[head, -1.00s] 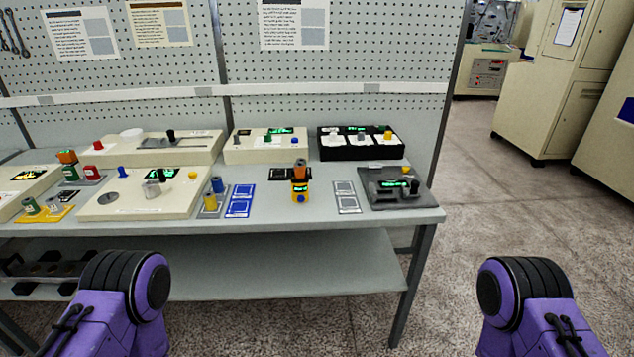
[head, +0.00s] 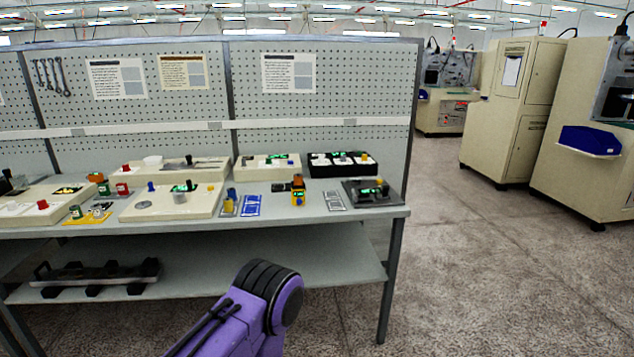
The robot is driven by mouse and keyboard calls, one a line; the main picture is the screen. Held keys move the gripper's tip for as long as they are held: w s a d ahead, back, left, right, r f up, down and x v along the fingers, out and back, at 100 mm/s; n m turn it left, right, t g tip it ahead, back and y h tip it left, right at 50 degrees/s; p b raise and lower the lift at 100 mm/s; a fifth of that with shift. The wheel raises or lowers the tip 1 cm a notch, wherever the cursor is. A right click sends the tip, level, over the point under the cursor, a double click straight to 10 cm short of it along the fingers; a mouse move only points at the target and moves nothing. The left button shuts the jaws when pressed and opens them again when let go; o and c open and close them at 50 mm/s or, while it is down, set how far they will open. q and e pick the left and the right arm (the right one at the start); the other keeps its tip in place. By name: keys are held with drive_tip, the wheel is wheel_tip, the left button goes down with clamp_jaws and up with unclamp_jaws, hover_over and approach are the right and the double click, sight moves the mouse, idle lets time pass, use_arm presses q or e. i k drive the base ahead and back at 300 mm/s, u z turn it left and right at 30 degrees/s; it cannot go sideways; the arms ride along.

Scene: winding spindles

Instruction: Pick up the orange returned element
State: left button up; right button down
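Two orange pieces are on the workbench (head: 340,228). Another orange piece (head: 95,177) is at the left, close to a green part. I cannot tell from the picture which one is the returned element. Neither gripper is in view. Only a purple link of my own arm shows at the bottom, in front of the bench.
Beige fixtures (head: 150,205), a black box (head: 320,160) and a dark grey fixture (head: 385,195) crowd the benchtop. A pegboard (head: 330,85) closes the back. A lower shelf (head: 215,270) holds a dark rack (head: 95,275). The floor (head: 480,260) on the right is clear, before beige cabinets (head: 500,110).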

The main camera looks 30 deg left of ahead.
sight(299, 177)
drive_tip(key=z, duration=0.45)
drive_tip(key=i, duration=1.75)
drive_tip(key=u, duration=0.6)
